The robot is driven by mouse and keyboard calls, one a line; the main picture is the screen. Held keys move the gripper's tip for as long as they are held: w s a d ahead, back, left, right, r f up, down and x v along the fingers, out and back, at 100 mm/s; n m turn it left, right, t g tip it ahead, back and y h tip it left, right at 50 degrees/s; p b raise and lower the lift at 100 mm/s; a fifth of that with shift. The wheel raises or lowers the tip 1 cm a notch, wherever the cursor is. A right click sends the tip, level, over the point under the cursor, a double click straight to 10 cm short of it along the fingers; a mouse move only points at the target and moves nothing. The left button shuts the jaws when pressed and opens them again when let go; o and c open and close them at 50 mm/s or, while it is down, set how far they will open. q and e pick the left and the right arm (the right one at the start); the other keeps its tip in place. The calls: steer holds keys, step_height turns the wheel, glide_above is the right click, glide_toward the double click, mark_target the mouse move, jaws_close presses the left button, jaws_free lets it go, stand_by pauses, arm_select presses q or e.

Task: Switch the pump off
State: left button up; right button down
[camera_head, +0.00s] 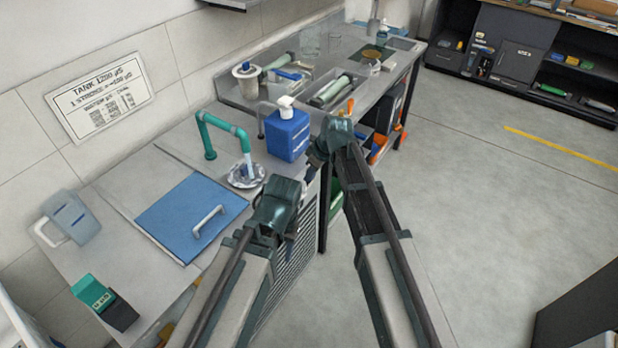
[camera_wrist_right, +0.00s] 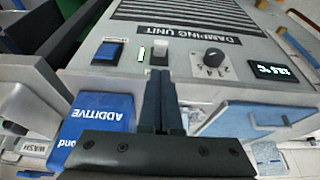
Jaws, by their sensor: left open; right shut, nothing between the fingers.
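The small label by the blue rocker is too small to read. My right gripper (camera_wrist_right: 160,88) is shut and empty, its tips just below the pale part; touching or apart, I cannot tell. In the head view my right gripper (camera_head: 318,152) is near the cabinet's front edge; the panel is hidden there. My left gripper (camera_head: 288,228) is open, lower down.
A blue additive bottle (camera_head: 287,135) with a white pump top stands behind my grippers. A teal pipe (camera_head: 228,130) bends to a round fitting (camera_head: 246,176). A blue lid (camera_head: 190,215) with a handle lies left.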

mark_target(302, 194)
steer(key=b+x, duration=0.7)
steer(key=x, duration=0.1)
steer(key=shift+w+a+f+b, duration=0.1)
steer(key=shift+w+f+b, duration=0.05)
steer(key=shift+f+b, duration=0.2)
